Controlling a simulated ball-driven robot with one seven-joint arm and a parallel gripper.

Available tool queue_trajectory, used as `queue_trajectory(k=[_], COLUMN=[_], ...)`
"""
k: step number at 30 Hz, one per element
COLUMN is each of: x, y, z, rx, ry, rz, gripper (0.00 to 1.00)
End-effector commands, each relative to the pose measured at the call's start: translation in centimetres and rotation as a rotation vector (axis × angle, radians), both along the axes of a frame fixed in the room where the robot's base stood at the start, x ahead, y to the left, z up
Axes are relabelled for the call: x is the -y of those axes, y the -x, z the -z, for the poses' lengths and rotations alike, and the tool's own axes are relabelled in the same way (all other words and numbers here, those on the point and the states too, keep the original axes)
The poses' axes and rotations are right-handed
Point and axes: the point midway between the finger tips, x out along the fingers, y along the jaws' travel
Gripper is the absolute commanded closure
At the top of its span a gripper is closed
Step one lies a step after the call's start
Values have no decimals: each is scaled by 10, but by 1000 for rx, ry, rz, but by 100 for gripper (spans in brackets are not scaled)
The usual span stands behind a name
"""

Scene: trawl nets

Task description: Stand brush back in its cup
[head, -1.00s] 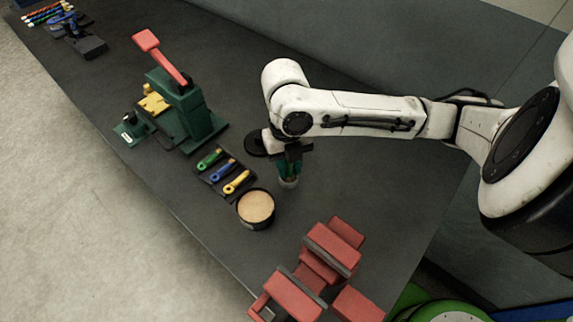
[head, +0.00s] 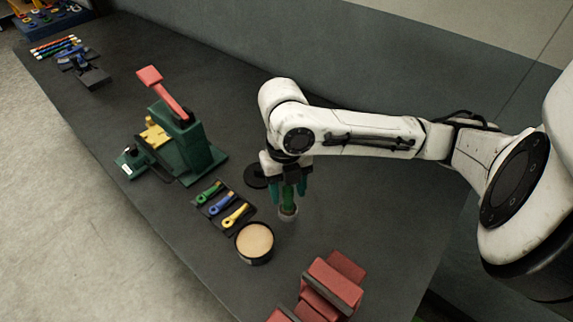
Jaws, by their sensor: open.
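My gripper (head: 288,190) points down over the table, its two teal fingers spread apart. A green upright handle, seemingly the brush (head: 289,194), stands between the fingers with a gap on each side. Its lower end is at a small pale cup (head: 288,212) on the table just below the fingertips. The brush looks about upright in the cup. Its top is hidden by my gripper, and the inside of the cup is too small to make out.
A round tin with a tan top (head: 254,240) and a dark tray (head: 224,210) of green, blue and yellow tools lie left of the cup. A green press with a red lever (head: 180,140) stands farther left. Red blocks (head: 333,288) are in front. A black disc (head: 256,178) lies behind.

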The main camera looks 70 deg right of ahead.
Motion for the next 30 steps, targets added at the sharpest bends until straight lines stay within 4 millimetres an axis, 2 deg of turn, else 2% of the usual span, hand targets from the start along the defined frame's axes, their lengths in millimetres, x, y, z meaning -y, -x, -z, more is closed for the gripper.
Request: queue_trajectory(k=[1, 6, 12, 18, 30], x=[2, 5, 7, 8, 8], y=[-2, -5, -7, -7, -7], z=[-12, -47, -75, -86, -86], rx=[4, 3, 1, -1, 0], ry=[4, 3, 1, 1, 0], rz=[-1, -2, 0, 0, 0], gripper=[48, 48, 48, 48, 48])
